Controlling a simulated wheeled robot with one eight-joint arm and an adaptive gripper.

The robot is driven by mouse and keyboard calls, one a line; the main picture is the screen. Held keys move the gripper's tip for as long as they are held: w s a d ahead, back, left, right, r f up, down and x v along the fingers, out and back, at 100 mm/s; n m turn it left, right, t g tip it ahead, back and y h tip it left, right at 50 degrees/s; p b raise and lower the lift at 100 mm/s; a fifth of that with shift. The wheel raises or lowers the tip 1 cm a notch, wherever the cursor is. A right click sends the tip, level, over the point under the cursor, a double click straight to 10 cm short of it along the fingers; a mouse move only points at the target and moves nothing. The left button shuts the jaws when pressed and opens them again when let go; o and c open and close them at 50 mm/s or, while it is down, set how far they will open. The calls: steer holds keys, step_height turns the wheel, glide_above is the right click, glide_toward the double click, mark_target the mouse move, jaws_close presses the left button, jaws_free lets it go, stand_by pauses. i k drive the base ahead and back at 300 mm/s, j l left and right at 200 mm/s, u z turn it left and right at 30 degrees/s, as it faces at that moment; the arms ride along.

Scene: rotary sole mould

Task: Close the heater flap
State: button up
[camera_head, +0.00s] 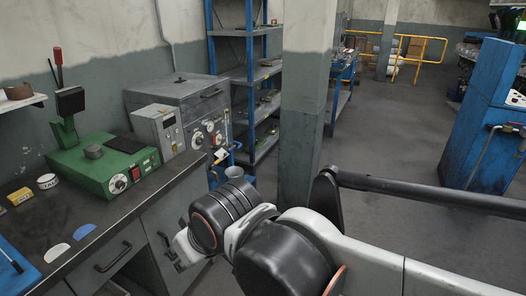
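A grey metal box unit (173,87) with a handle on its upper front stands behind the bench at the left of the picture. It has dials and a gauge on its front, and a smaller pale control box (149,128) stands in front of it. It may be the heater, but I cannot make out a separate flap or whether one is open. My arm comes in from the lower right and bends toward the bench's right end. Its wrist is near the lower drawers. My gripper's fingers do not show.
A dark workbench (112,208) fills the lower left, with a green machine (102,167), a white cup (47,181) and flat white and blue pieces on it. A pillar (306,110) stands mid-picture beside blue shelving (249,78). A blue machine (481,120) is at right. Floor between is clear.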

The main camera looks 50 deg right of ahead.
mark_target(221, 153)
steer(key=z, duration=1.05)
steer(key=i+u, duration=0.15)
steer(key=i, duration=0.65)
steer(key=i+l+u, duration=0.1)
steer(key=i, duration=0.65)
steer(key=i+j+u, duration=0.1)
